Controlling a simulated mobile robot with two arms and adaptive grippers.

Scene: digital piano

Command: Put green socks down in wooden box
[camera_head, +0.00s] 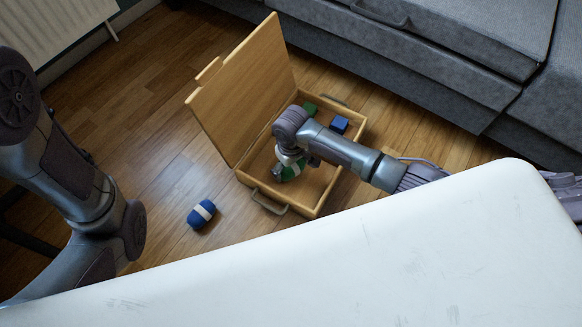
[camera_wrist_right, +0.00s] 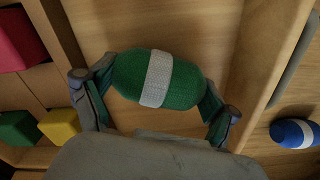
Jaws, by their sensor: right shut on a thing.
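The green socks (camera_head: 293,171) are a rolled bundle with a pale band, also seen in the right wrist view (camera_wrist_right: 180,90). My right gripper (camera_head: 287,168) is shut on them, with one finger at each end of the roll in the right wrist view. They are inside the outline of the open wooden box (camera_head: 301,208), near its front left wall. I cannot tell whether they touch the box floor. My left arm shows at the left, but its gripper is out of view.
The box lid (camera_head: 240,95) stands raised at the left. A green block (camera_head: 310,108) and a blue block (camera_head: 339,125) lie in the box; red (camera_wrist_right: 18,38) and yellow (camera_wrist_right: 60,126) blocks show too. Blue socks (camera_head: 201,214) lie on the floor. A grey sofa (camera_head: 400,70) stands behind.

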